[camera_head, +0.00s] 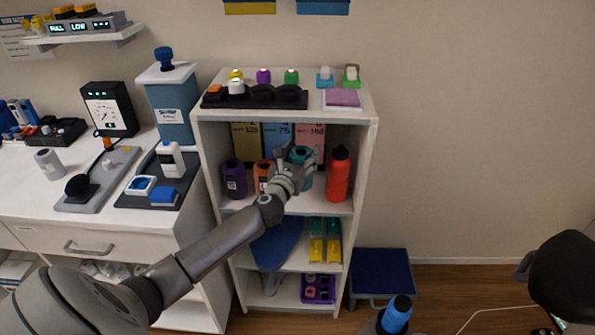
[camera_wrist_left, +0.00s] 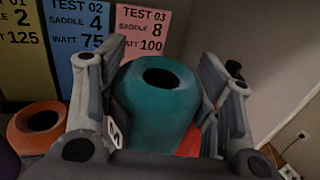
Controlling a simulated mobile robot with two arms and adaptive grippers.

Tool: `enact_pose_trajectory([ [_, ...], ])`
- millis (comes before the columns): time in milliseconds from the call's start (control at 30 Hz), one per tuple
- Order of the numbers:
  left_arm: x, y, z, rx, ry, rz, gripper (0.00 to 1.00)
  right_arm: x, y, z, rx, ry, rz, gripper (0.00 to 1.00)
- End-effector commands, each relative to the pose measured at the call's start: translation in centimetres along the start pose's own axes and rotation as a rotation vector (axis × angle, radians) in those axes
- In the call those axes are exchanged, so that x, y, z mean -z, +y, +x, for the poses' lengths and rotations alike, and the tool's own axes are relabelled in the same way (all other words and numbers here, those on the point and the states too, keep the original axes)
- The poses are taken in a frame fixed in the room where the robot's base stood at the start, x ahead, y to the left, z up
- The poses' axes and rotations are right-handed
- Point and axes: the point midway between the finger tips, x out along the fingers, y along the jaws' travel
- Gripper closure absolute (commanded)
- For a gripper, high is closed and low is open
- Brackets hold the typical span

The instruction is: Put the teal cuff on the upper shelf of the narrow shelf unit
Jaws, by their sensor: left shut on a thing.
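The teal cuff (camera_head: 306,183) is inside the upper compartment of the narrow shelf unit (camera_head: 368,140), partly hidden by my gripper in the head view. My left gripper (camera_head: 297,168) is shut on it, one finger on each side. In the left wrist view the teal cuff (camera_wrist_left: 158,112) stands roughly upright between the fingers of my left gripper (camera_wrist_left: 160,65), its dark round opening showing. The upper shelf board (camera_head: 325,207) lies below it; I cannot tell whether the cuff touches the board. My right gripper is not in view.
An orange cuff (camera_head: 262,170) and a purple one (camera_head: 233,178) stand left of the teal cuff. A red bottle (camera_head: 339,175) stands close on the right. Yellow, blue and pink test cards (camera_head: 310,135) stand behind. A blue step stool (camera_head: 381,270) stands right of the unit.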

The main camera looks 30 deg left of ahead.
Motion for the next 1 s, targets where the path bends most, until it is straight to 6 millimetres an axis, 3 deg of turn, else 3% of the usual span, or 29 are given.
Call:
enact_pose_trajectory([
  [33,1.8,0.4,0.6,-0.001,0.005,0.0,0.82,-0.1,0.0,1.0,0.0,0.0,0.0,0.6],
  [100,2.8,0.9,1.4,0.0,0.003,-0.001,0.82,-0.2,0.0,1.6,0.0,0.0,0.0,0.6],
  [367,4.6,1.8,2.8,0.001,0.001,-0.001,0.82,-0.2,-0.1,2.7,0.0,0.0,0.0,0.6],
  [567,7.6,2.0,3.0,0.002,0.004,-0.001,0.82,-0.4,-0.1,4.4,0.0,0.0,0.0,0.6],
  [1000,8.2,2.0,3.0,0.002,0.002,-0.002,0.82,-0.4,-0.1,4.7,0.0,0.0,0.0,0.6],
])
